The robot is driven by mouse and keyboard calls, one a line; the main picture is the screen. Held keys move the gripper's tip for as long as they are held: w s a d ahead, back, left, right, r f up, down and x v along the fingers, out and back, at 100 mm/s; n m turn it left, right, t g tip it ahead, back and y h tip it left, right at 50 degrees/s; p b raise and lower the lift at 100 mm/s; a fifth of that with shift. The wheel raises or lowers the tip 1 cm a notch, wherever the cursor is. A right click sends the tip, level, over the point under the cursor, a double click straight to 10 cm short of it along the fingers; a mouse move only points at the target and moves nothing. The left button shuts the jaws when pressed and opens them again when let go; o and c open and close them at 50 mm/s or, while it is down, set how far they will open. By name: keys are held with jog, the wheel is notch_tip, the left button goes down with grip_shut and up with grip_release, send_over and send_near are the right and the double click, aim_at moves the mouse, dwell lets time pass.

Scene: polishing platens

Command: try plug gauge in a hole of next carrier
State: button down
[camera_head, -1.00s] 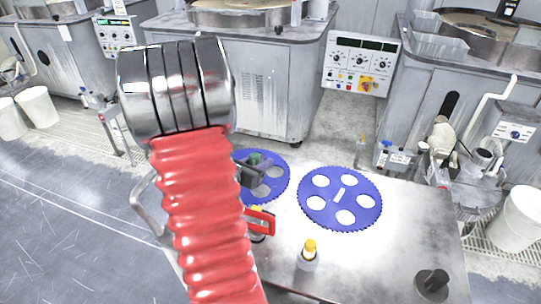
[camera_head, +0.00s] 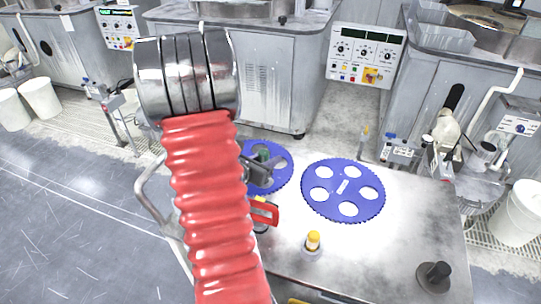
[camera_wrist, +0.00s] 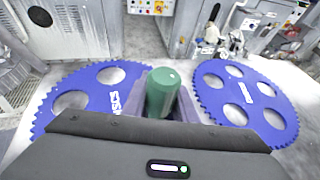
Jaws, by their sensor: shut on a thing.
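My gripper (camera_head: 259,178) is shut on a green plug gauge (camera_wrist: 163,92), which stands up between the jaws in the wrist view. In the head view the gauge (camera_head: 263,154) is a small green patch over the left blue toothed carrier (camera_head: 281,182), partly behind my red arm. The left carrier also shows in the wrist view (camera_wrist: 92,99), with round holes. The right carrier (camera_head: 318,207) lies flat and uncovered beside it, with several round holes and a white label. It also shows in the wrist view (camera_wrist: 242,78). The gauge's lower end is hidden.
The carriers lie on a grey metal table (camera_head: 400,210). A yellow-topped bottle (camera_head: 313,243) stands near its front and a black knob-like piece (camera_head: 434,276) at front right. A red-framed item (camera_head: 265,212) lies beside my arm. Control panels (camera_head: 366,54) and machines stand behind.

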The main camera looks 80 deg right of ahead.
jog(key=shift+f, duration=1.9)
jog(key=shift+f, duration=0.55)
jog(key=c, duration=1.4)
grip_release()
jog(key=shift+o, duration=0.2)
jog(key=shift+a, duration=0.1)
jog(key=shift+v, duration=3.7)
jog(key=shift+w+r, duration=0.1)
